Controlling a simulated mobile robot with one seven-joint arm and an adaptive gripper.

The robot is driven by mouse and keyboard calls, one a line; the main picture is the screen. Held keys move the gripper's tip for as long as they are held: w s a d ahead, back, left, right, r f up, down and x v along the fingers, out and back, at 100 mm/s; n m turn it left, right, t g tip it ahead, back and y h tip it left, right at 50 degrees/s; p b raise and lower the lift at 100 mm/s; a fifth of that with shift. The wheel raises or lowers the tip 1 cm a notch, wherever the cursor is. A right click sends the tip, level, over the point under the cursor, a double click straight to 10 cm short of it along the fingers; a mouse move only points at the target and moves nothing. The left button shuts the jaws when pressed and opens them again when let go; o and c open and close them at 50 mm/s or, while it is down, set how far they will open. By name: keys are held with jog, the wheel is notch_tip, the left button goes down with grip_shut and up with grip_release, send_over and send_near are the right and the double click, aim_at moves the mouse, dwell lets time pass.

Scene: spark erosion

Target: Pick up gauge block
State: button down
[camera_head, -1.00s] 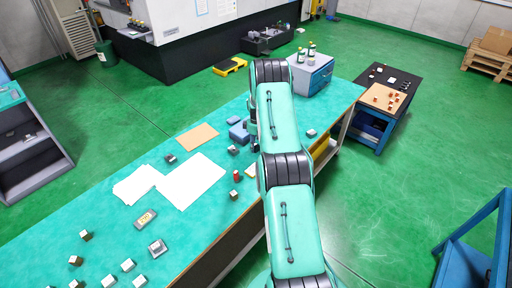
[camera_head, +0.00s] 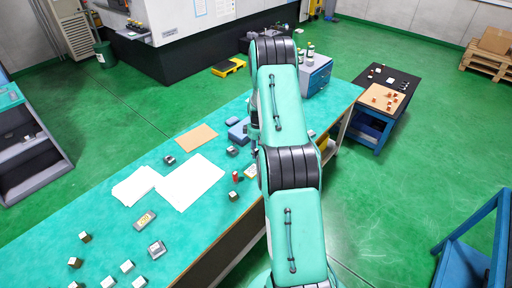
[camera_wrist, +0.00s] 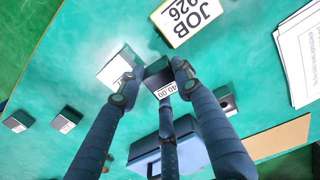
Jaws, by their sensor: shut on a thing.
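My gripper (camera_wrist: 157,79) is in the wrist view, its dark fingers closed on a small dark gauge block (camera_wrist: 157,71). The block has a white label (camera_wrist: 166,90) reading "40.00". I cannot tell how far above the bench it is. A pale, silvery block-like thing (camera_wrist: 113,69) shows behind the left fingertip, partly covered. In the head view my arm covers most of the gripper, and the held block cannot be made out.
The teal bench (camera_head: 100,215) carries a yellow-edged JOB card (camera_wrist: 187,18), a blue case (camera_wrist: 150,160), white papers (camera_head: 190,182), a tan board (camera_head: 197,137) and several small blocks. A blue cabinet (camera_head: 316,76) stands at the bench's far end.

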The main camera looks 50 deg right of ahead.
jog(key=shift+s+a+r, duration=0.25)
jog(key=shift+s+a, duration=1.1)
jog(key=shift+s, duration=0.15)
jog(key=shift+s+a+r, duration=0.2)
jog(key=shift+s+a, duration=1.1)
jog(key=shift+s, duration=0.15)
